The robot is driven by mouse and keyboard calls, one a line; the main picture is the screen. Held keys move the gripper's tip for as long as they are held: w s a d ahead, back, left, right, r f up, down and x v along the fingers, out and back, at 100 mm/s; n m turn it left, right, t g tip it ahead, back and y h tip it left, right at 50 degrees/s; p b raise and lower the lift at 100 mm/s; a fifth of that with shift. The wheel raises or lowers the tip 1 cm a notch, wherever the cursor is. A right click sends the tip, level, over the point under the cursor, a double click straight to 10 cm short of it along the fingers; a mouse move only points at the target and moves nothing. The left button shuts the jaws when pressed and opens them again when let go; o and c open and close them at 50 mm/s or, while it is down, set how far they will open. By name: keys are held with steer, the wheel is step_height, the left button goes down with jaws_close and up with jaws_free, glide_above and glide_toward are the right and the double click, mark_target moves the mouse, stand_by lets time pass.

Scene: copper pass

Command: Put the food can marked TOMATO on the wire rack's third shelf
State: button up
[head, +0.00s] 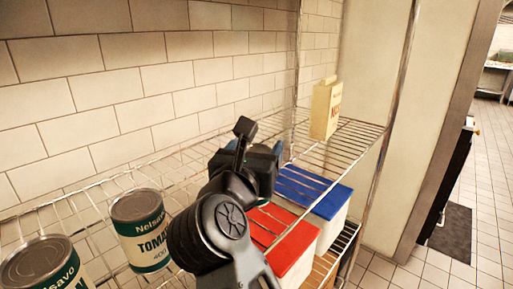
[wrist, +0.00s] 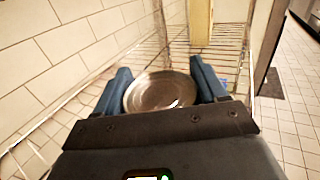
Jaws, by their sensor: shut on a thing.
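My gripper (head: 260,165) is over the wire rack's shelf (head: 362,132) in the head view. In the wrist view its two blue fingers (wrist: 160,72) are shut on a can (wrist: 160,92) with a round metal top. The held can's label is hidden, and my arm hides the can in the head view. A green and white can marked TOMATO (head: 140,240) stands upright on the shelf left of my arm, partly covered by it. Another can of the same brand (head: 40,268) stands at the lower left, cut off by the picture edge.
A cream carton (head: 326,108) stands on the shelf beyond my gripper, and it also shows in the wrist view (wrist: 200,22). Boxes with a red lid (head: 278,238) and a blue lid (head: 310,190) sit on a lower level. A tiled wall (head: 150,75) runs behind. The shelf's right end looks bare.

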steer(key=o, duration=1.4)
steer(key=shift+f, duration=0.1)
steer(key=shift+s, duration=0.1)
steer(key=s, duration=0.4)
steer(key=s+a+b, duration=0.1)
steer(key=s, duration=0.2)
steer(key=s+a, duration=0.1)
steer(key=s, duration=0.3)
steer(key=shift+s+a, duration=0.15)
steer(key=shift+s, duration=0.15)
